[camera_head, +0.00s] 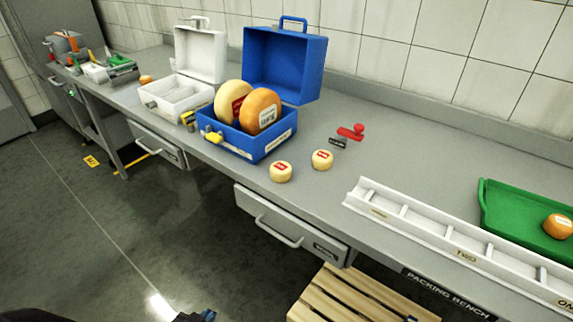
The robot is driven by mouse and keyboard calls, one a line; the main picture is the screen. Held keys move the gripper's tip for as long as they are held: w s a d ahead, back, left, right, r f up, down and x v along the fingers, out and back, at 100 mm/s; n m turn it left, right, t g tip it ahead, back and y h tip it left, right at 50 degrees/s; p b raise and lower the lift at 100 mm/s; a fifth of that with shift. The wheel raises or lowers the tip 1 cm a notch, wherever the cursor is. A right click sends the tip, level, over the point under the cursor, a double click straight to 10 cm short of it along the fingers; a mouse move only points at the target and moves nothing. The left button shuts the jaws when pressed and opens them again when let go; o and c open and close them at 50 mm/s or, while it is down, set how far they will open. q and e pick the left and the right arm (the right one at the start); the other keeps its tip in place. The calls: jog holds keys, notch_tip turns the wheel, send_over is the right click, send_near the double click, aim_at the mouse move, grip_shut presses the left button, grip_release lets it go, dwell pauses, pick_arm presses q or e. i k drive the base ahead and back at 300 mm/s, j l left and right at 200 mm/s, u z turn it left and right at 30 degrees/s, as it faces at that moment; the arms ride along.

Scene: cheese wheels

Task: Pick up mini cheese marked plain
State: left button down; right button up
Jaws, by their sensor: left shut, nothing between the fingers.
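Two pale mini cheeses with red labels stand on the bench in front of the blue case: one nearer the front edge (281,172) and one to its right (322,160). An orange mini cheese (558,226) with a pale label lies on the green tray (497,205) at the right. The label words are too small to read, so I cannot tell which is marked plain. My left gripper (208,315) just shows at the bottom edge, shut and empty, well below and apart from the cheeses. Only a tiny bit of what may be my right gripper (412,319) shows.
The open blue case (283,65) holds two large cheese wheels (260,111). An open white case (202,53) stands left of it. A red stamp-like object (352,131) lies behind the mini cheeses. A white divided rack (452,243) runs along the right front. A wooden pallet (350,298) is below.

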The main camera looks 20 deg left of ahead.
aim_at(281, 171)
jog(key=i+j, duration=0.1)
jog(key=j, duration=0.4)
jog(key=i+j, duration=0.1)
jog(key=j, duration=0.4)
jog(key=i+j, duration=0.1)
jog(key=j, duration=0.45)
jog(key=i+j+z, duration=0.1)
jog(key=j, duration=0.4)
